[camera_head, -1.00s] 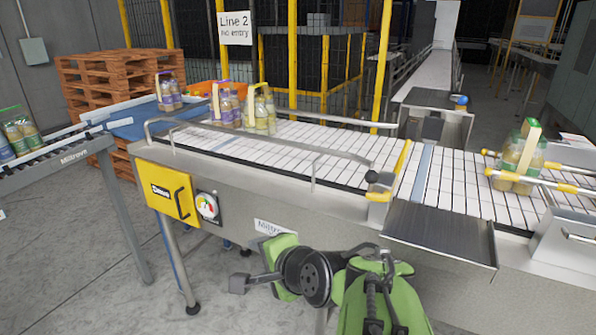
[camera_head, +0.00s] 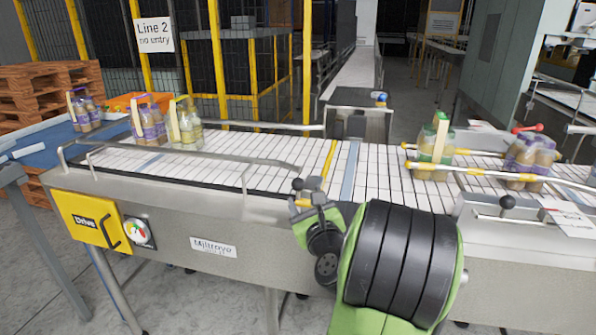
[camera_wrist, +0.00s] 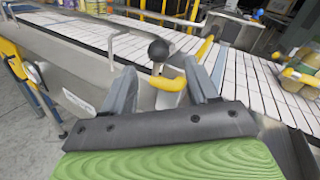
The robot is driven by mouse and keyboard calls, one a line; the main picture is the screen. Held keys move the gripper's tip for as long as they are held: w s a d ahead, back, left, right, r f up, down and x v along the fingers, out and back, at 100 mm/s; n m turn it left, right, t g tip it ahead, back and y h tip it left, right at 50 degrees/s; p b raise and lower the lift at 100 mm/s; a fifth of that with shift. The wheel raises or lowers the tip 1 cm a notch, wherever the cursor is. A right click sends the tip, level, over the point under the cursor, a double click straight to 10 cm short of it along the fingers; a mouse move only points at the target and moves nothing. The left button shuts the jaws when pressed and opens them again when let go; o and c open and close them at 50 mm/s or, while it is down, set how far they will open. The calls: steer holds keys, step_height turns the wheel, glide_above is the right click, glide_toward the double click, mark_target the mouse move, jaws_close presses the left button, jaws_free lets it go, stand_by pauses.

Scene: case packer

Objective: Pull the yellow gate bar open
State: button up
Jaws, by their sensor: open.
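The yellow gate bar (camera_head: 329,162) lies across the white slatted belt, and its far part also shows in the wrist view (camera_wrist: 204,49). At its near end, by the belt's front edge, is a yellow hub (camera_wrist: 169,84) with a black ball knob (camera_wrist: 158,50); the knob shows in the head view too (camera_head: 297,184). My gripper (camera_wrist: 160,82) is open, with one finger on each side of the yellow hub. I cannot tell whether either finger touches it. In the head view my arm hides part of the conveyor front, and my gripper (camera_head: 308,203) shows small beside the knob.
Bottle packs (camera_head: 183,123) stand on the belt at the left. More packs (camera_head: 434,150) stand at the right between yellow-tipped guide rails (camera_head: 480,172). A steel guard rail (camera_head: 200,152) runs along the belt's front edge. A yellow drive box (camera_head: 88,220) is on the conveyor's front.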

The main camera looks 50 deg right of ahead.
mark_target(299, 188)
steer(key=p+x, duration=0.2)
steer(key=x, duration=0.6)
steer(key=shift+w+f, duration=0.1)
steer(key=shift+w, duration=0.1)
jaws_close()
